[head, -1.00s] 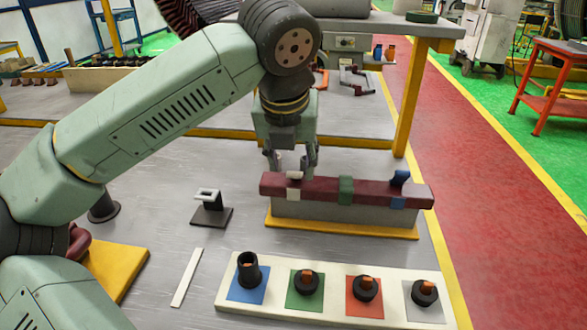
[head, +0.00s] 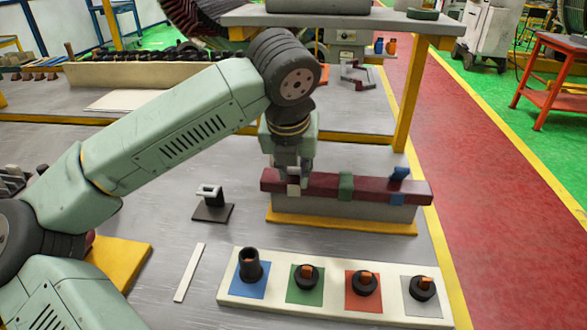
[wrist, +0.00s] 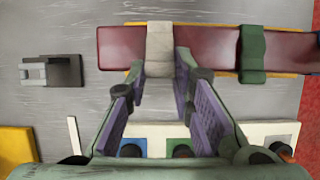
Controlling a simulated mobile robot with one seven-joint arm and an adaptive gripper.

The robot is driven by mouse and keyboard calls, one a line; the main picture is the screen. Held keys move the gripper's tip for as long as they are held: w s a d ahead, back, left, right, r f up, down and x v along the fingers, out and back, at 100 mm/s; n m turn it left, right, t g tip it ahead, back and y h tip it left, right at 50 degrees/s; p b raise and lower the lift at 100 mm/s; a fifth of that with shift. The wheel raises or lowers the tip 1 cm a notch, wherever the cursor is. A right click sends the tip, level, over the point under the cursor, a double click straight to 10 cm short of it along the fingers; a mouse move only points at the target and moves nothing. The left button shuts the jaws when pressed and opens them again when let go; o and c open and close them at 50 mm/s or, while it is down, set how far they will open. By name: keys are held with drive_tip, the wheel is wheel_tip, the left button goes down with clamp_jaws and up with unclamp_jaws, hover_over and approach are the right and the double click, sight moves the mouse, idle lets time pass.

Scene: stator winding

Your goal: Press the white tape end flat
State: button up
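The white tape (wrist: 160,45) is wrapped across the dark red bar (wrist: 120,48) near its left end. In the head view, a white patch (head: 293,190) shows on the bar's front face, just below my gripper (head: 293,178). In the wrist view, the tape looks smooth across the bar's top, with its lower part running down the near side. My gripper (wrist: 159,68) is open, its purple-padded fingers apart on either side of the tape's lower part. I cannot tell whether a fingertip touches the tape. Part of the tape is hidden behind the fingers in the head view.
Green tape (head: 345,187) lies around the bar's middle. Blue tape (head: 399,174) further right has a raised end. The bar rests on a grey block (head: 340,210). A pale panel (head: 330,298) with several knobs lies in front, and a small dark stand (head: 212,212) is at left.

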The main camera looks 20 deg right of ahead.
clamp_jaws()
drive_tip(key=f+t+b, duration=0.1)
drive_tip(key=b, duration=0.2)
drive_tip(key=shift+s+a+t+h+b, duration=0.15)
drive_tip(key=shift+t+h+b, duration=0.15)
drive_tip(key=shift+b, duration=0.75)
drive_tip(key=shift+r, duration=0.25)
drive_tip(key=o, duration=0.6)
unclamp_jaws()
drive_tip(key=shift+c, duration=0.2)
